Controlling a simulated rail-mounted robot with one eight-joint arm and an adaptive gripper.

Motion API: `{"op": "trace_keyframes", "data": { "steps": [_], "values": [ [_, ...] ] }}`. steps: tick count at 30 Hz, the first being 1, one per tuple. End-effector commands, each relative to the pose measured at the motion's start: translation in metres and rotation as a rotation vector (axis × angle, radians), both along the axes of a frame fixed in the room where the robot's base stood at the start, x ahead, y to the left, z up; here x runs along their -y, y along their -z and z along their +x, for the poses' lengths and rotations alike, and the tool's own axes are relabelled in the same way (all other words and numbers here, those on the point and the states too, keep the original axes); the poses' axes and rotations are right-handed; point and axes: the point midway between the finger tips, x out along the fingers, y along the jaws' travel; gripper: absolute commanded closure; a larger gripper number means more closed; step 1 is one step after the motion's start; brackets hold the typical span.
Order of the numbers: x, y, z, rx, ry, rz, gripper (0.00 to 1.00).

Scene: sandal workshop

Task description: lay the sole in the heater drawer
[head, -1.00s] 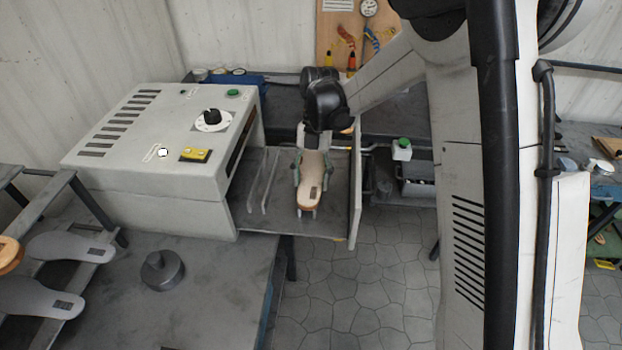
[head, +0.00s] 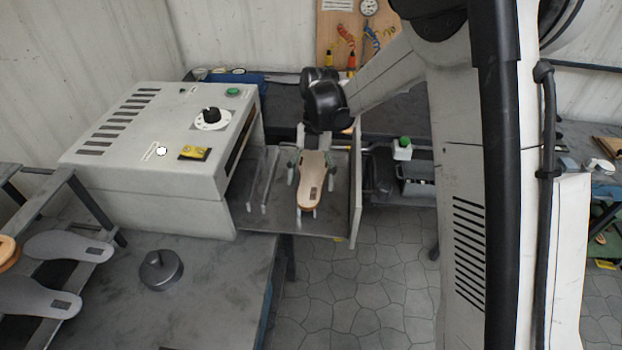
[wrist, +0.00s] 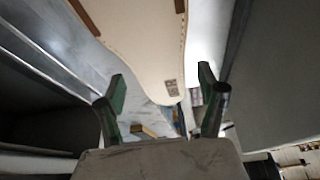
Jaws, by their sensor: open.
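The tan sole (head: 312,182) lies lengthwise in the pulled-out heater drawer (head: 337,222), resting on low rails above the drawer floor. My gripper (head: 307,165) is at the sole, with one green-padded finger on each side of it. In the wrist view the pale sole (wrist: 150,50) reaches between the open fingers (wrist: 160,95), with gaps at both sides. The far end of the sole is partly hidden by my gripper in the head view. The heater (head: 160,155) is a grey box with a black knob, left of the drawer.
Free rails (head: 262,182) stand in the drawer left of the sole. The drawer's front panel (head: 355,190) rises close on the right. Grey soles (head: 68,247) lie on a rack at the left, and a dark round weight (head: 161,270) sits on the bench.

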Motion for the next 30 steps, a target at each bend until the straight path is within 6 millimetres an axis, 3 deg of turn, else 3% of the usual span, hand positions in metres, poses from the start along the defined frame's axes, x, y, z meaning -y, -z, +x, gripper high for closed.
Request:
{"op": "trace_keyframes", "data": {
  "steps": [7,21,30],
  "values": [
    [0.002,-0.016,0.006,0.000,0.001,0.000,0.29],
    [0.011,-0.095,0.038,0.000,0.000,0.000,0.29],
    [0.013,-0.111,0.044,0.000,0.001,0.000,0.29]
  ]
}}
